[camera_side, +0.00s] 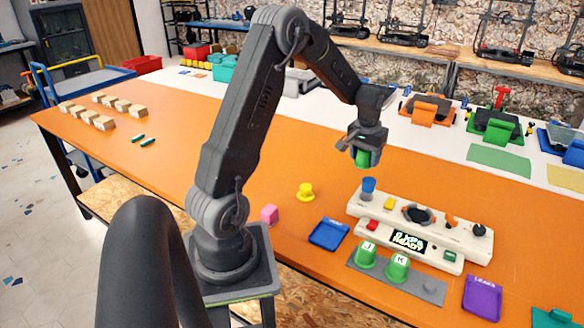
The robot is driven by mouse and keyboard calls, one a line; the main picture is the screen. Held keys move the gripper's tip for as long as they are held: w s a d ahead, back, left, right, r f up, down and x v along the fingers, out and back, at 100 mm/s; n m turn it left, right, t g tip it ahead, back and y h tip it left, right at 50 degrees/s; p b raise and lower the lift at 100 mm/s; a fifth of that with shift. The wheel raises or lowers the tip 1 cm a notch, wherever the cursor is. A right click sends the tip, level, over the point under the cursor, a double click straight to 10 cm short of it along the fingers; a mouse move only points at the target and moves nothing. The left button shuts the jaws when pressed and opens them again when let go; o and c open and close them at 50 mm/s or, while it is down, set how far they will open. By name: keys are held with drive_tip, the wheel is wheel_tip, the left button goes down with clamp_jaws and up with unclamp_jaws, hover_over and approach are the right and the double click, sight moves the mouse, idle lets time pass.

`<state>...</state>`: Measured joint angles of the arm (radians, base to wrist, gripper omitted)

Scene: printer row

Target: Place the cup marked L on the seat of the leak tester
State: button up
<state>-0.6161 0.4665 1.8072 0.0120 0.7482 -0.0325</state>
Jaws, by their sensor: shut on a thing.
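My gripper (366,146) is shut on a green cup (362,159) and holds it in the air above the left end of the leak tester (470,245). No letter can be read on the held cup. The tester is a white console with a dark round seat (418,214) on top and a small screen (408,241) reading "0 KPA READY". The held cup is up and to the left of the seat in the picture. Two green cups marked J (366,254) and K (397,267) stand on a grey strip (375,276) in front; its right-hand place is empty.
A blue cylinder (368,187) stands on the tester's left end, below the held cup. Orange and black knobs sit right of the seat. A blue tray (328,234), purple tray (482,297), yellow piece (305,192) and pink block (269,215) lie nearby. The orange table's middle is clear.

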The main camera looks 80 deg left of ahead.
drive_tip(key=s+a+n, duration=0.4)
drive_tip(key=s+a, duration=0.1)
drive_tip(key=a, duration=0.7)
hover_over(330, 179)
wheel_tip(330, 179, down, 5)
drive_tip(key=shift+d+f, duration=0.15)
drive_tip(key=shift+f, duration=1.9)
drive_tip(key=shift+d+f, duration=0.15)
drive_tip(key=shift+f, duration=1.9)
drive_tip(key=shift+f, duration=0.1)
drive_tip(key=shift+f, duration=0.1)
drive_tip(key=o, duration=0.9)
